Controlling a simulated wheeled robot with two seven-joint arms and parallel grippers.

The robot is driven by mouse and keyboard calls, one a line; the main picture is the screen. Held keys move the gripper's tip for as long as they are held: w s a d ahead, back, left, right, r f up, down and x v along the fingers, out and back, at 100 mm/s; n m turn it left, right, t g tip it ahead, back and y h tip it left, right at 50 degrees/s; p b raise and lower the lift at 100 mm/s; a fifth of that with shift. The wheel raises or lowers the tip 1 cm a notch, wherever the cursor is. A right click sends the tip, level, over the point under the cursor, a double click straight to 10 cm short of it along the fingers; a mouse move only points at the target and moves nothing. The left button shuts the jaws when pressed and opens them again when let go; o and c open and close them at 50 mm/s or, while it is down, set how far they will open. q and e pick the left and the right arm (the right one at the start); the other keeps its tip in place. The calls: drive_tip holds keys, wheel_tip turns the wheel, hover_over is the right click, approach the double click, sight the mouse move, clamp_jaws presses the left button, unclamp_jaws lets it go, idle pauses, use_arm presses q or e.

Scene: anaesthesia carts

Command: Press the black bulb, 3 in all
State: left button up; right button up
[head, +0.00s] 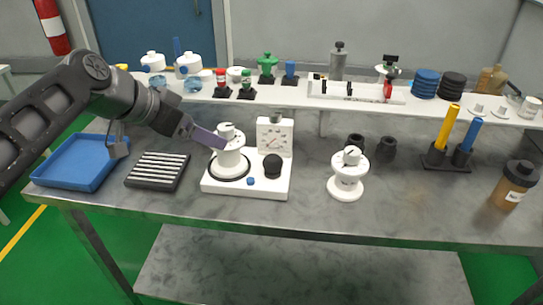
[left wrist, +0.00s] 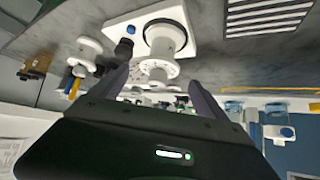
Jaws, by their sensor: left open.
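The black bulb (head: 272,166) stands on the white base (head: 222,188), in front of a square dial gauge (head: 275,136). A white canister with a dial top (head: 232,160) stands on the same base, left of the bulb. My left gripper (head: 212,138) is at the canister's upper left, apart from the bulb. In the left wrist view, which is upside down, the open fingers (left wrist: 160,78) spread to either side of the canister (left wrist: 160,68); I cannot tell whether they touch it. The bulb (left wrist: 124,48) shows beside one finger there. My right gripper is not in view.
A blue tray (head: 75,180) and a black ribbed block (head: 158,170) lie to the left. Another white canister (head: 347,185) stands to the right, with black cups (head: 386,148) behind it. A crowded shelf runs along the back. The table's front strip is clear.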

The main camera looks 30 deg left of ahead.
use_arm(q)
clamp_jaws()
idle(0.8)
idle(0.6)
